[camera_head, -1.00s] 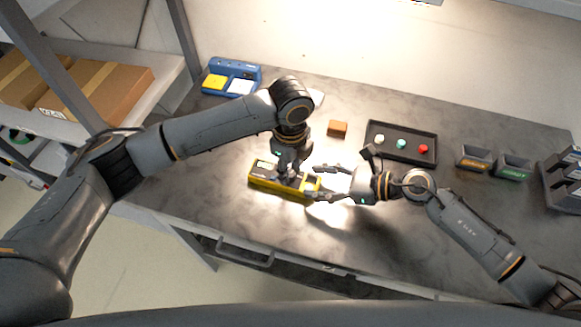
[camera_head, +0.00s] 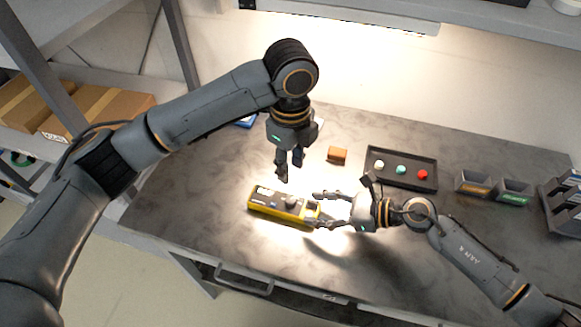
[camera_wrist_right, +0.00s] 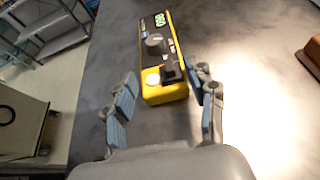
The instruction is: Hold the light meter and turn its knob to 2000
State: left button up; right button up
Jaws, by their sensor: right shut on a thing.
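The light meter (camera_head: 268,207) is a yellow box with a dark face, lying on the grey table in the head view. It also shows in the right wrist view (camera_wrist_right: 165,95), with a lit green display (camera_wrist_right: 160,19), a grey round knob (camera_wrist_right: 155,44) and a white dome (camera_wrist_right: 152,78). I cannot read the knob's setting. My right gripper (camera_head: 315,209) is shut on the meter's right end, one finger on each side. My left gripper (camera_head: 290,170) hangs above the meter, pointing down, clear of the knob, its fingers slightly apart and empty.
A brown block (camera_head: 337,155) lies behind the meter. A black tray (camera_head: 415,180) with white, green and red buttons is right of it. A blue device (camera_head: 246,121) is mostly hidden behind my left arm. Table in front is clear.

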jog(key=o, duration=1.4)
jog(key=shift+o, duration=0.2)
jog(key=shift+d, duration=0.1)
